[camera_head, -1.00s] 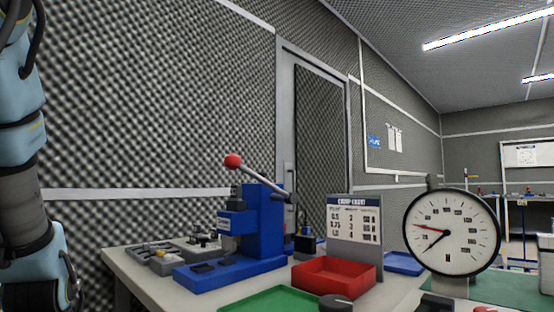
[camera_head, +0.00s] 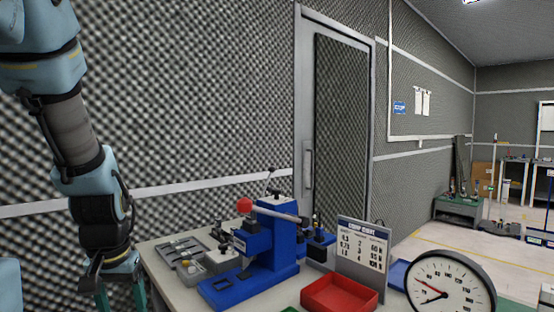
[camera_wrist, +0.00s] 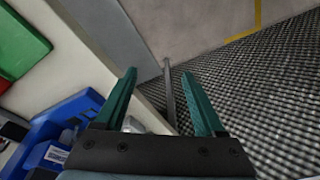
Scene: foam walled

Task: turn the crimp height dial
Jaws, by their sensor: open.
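A blue crimp press (camera_head: 272,240) with a red-knobbed lever (camera_head: 244,205) stands on the workbench, right of my gripper in the head view. A dark blue part with a black top (camera_head: 320,238) is at its right side. I cannot pick out the crimp height dial for certain. My gripper (camera_head: 120,296) hangs at the left of the head view, open, its lower end cut off by the frame. In the wrist view my gripper (camera_wrist: 159,74) has two teal fingers apart with nothing between them. Part of the blue press (camera_wrist: 45,135) shows at lower left there, outside the fingers.
A round gauge (camera_head: 449,288), a red tray (camera_head: 340,308) and a crimp chart (camera_head: 361,255) stand to the right. A grey tray of small parts (camera_head: 165,255) lies left of the press. Foam wall (camera_head: 200,100) rises behind. The wrist view shows the green tray (camera_wrist: 20,45).

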